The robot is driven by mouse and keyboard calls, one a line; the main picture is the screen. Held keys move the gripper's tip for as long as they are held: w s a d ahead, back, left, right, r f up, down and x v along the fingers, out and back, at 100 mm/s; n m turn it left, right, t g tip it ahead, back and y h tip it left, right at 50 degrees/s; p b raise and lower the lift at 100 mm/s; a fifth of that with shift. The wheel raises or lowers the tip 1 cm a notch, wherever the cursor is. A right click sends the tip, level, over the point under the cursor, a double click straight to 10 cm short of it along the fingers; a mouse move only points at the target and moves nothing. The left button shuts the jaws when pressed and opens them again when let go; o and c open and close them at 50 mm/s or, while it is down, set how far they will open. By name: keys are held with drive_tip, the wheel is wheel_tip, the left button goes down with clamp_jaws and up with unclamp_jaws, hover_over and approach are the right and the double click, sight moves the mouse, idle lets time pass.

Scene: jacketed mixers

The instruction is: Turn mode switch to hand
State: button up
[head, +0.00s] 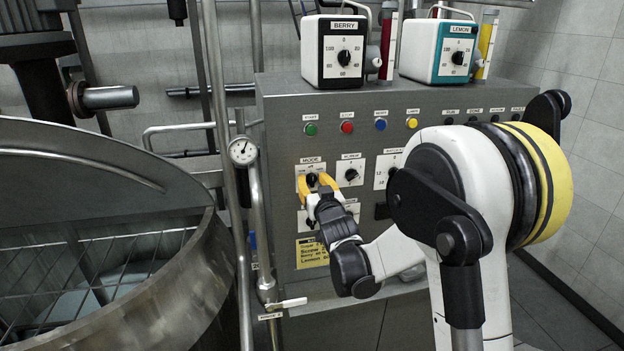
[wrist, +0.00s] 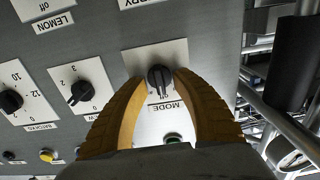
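The mode switch is a black rotary knob (head: 312,179) on a white plate labelled MODE, at the left of the grey control panel. In the wrist view the knob (wrist: 160,78) appears upside down, its grip ridge roughly in line with the printed "off" mark. I cannot tell surely which end is the pointer. My gripper (head: 315,181) has its yellow fingers apart, one on each side of the knob. In the wrist view my gripper (wrist: 157,77) shows a gap at the left finger; the right fingertip is very close to the knob, and contact is unclear.
BERRY (head: 334,50) and LEMON (head: 438,50) dosing boxes stand on top. A steel mixer vessel (head: 200,270), pipes and a gauge (head: 243,151) are at left.

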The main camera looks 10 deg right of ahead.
drive_tip(key=shift+w, duration=0.35)
clamp_jaws()
drive_tip(key=shift+n, duration=0.3)
drive_tip(key=n+b, duration=0.5)
drive_tip(key=shift+a+f, duration=0.15)
drive_tip(key=shift+f, duration=0.05)
drive_tip(key=shift+a+r+n+b, duration=0.1)
drive_tip(key=shift+r+n+b, duration=0.05)
drive_tip(key=shift+n+b, duration=1.3)
drive_tip(key=shift+n, duration=0.35)
